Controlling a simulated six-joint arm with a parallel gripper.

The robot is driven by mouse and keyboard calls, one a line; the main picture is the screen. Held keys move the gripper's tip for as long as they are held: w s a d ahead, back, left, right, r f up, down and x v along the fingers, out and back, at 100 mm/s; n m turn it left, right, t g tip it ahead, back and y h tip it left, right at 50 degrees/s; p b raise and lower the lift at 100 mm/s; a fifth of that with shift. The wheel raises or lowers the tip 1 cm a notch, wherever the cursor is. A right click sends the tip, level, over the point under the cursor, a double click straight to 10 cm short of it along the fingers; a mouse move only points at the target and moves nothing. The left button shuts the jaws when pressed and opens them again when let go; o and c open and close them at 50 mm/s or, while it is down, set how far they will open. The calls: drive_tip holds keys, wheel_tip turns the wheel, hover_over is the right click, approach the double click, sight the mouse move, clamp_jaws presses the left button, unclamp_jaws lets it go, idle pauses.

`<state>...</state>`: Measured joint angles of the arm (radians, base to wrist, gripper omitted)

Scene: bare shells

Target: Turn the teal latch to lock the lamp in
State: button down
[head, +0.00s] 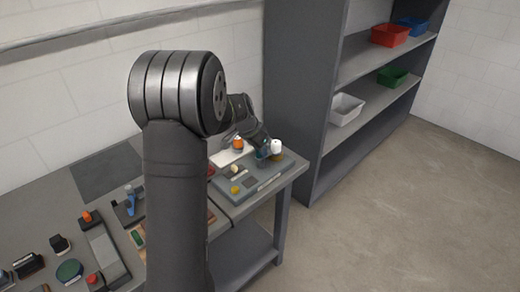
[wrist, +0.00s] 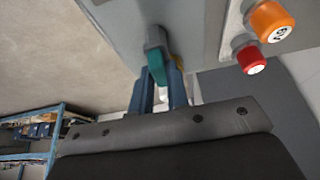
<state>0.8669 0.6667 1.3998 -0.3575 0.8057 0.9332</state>
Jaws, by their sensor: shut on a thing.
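The teal latch (wrist: 157,66) hangs from a grey mount on the panel and sits between my two blue fingertips in the wrist view. My gripper (wrist: 160,82) is shut on it. In the head view my gripper (head: 262,154) is small and reaches the right part of the grey panel board; the latch is mostly hidden there. The white lamp (head: 277,146) stands upright just right of my gripper, on a brownish base. In the wrist view a bit of yellow shows behind the fingers, and I cannot tell what it belongs to.
A yellow knob (head: 235,189) sits at the board's front. The bench (head: 232,212) holds several devices at left. A shelf unit (head: 322,138) with bins stands at right.

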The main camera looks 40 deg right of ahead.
drive_tip(key=c, duration=1.4)
unclamp_jaws()
drive_tip(key=v, duration=1.7)
drive_tip(key=shift+a+r, duration=0.15)
drive_tip(key=x, duration=1.7)
drive_tip(key=shift+f, duration=0.2)
